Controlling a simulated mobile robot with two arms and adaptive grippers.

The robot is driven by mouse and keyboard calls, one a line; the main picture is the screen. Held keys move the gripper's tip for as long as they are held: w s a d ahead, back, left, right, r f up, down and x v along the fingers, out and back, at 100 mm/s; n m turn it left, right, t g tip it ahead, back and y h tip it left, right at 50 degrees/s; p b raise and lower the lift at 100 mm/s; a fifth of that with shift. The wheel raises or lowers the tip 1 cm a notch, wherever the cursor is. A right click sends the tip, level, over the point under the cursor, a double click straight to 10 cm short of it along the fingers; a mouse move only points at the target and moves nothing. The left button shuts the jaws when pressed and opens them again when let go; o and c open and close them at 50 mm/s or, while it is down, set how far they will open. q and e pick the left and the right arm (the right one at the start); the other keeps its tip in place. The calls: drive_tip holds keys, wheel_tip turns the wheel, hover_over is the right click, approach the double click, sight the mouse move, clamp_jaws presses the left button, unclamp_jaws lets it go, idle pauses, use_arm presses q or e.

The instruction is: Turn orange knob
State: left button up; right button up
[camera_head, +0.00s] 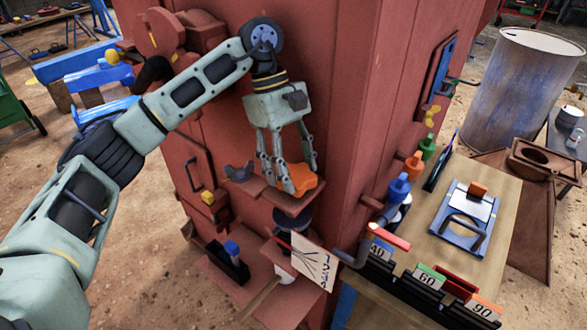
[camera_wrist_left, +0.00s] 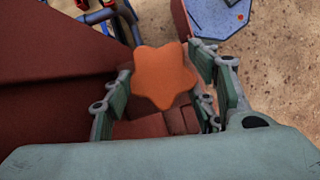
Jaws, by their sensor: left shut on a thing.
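The orange knob (camera_head: 302,178) is star-shaped and sits on a small red ledge on the front of the red machine. My left gripper (camera_head: 288,186) reaches down to it from above, with its fingers around the knob. In the left wrist view the orange knob (camera_wrist_left: 165,76) lies between the fingers of my left gripper (camera_wrist_left: 165,90), which are shut on it. The fingertips hide part of the knob's edges in the head view. My right gripper is in neither view.
A dark wing-shaped handle (camera_head: 239,172) sits left of the knob. Below are a lower shelf with a blue-topped part (camera_head: 232,248) and a white card (camera_head: 312,262). To the right, a wooden table (camera_head: 478,190) carries a blue clipboard-like tray (camera_head: 465,218) and numbered boxes (camera_head: 428,282).

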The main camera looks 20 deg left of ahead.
sight(295, 170)
use_arm(q)
drive_tip(key=shift+w+r, duration=0.1)
idle(0.3)
drive_tip(key=o, duration=1.1)
drive_tip(key=shift+w, duration=0.1)
wheel_tip(295, 170, up, 10)
